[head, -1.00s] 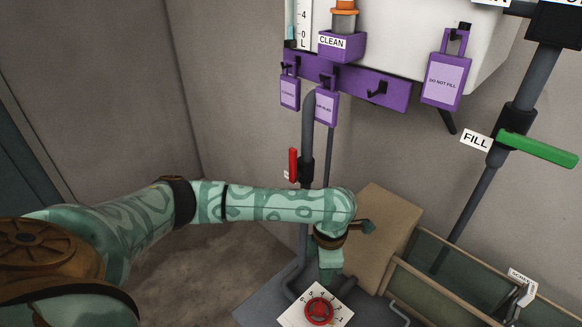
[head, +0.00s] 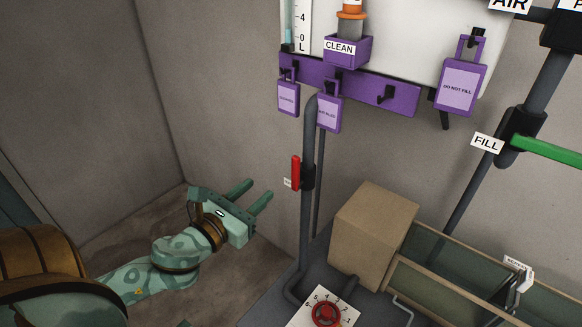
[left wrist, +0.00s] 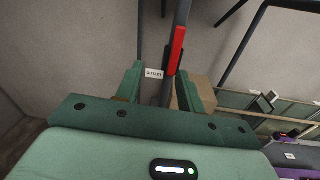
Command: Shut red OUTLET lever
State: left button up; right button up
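The red OUTLET lever (head: 296,173) sits on a dark vertical pipe, its handle upright along the pipe. It also shows in the left wrist view (left wrist: 177,48), beside the white OUTLET label (left wrist: 154,73). My left gripper (head: 257,191) is open and empty, to the left of the lever and a little lower, its fingers pointing toward the pipe. In the left wrist view the two fingers (left wrist: 160,83) stand apart, with the label and pipe seen between them. The lever is apart from the fingers. My right gripper is not in view.
A cardboard-coloured box (head: 372,235) and a red dial (head: 326,314) stand right of the pipe's foot. Purple tags hang from a purple rack (head: 350,84) above. A green FILL lever (head: 548,150) is at the right. Left of the pipe is free room.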

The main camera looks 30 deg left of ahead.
aim_at(294, 169)
pick_arm(q)
jog(key=shift+h, duration=0.8)
jog(key=shift+w+d+r+p, duration=0.15)
jog(key=shift+w+d, duration=0.3)
jog(key=shift+w, duration=1.2)
jog(key=shift+w+d+r+p, duration=0.1)
jog(key=shift+w+d+p, duration=0.3)
jog(key=shift+w, duration=1.3)
jog(key=shift+w+d+r+p, duration=0.1)
jog(key=shift+w+d, duration=0.45)
jog(key=shift+w, duration=1.1)
grip_shut()
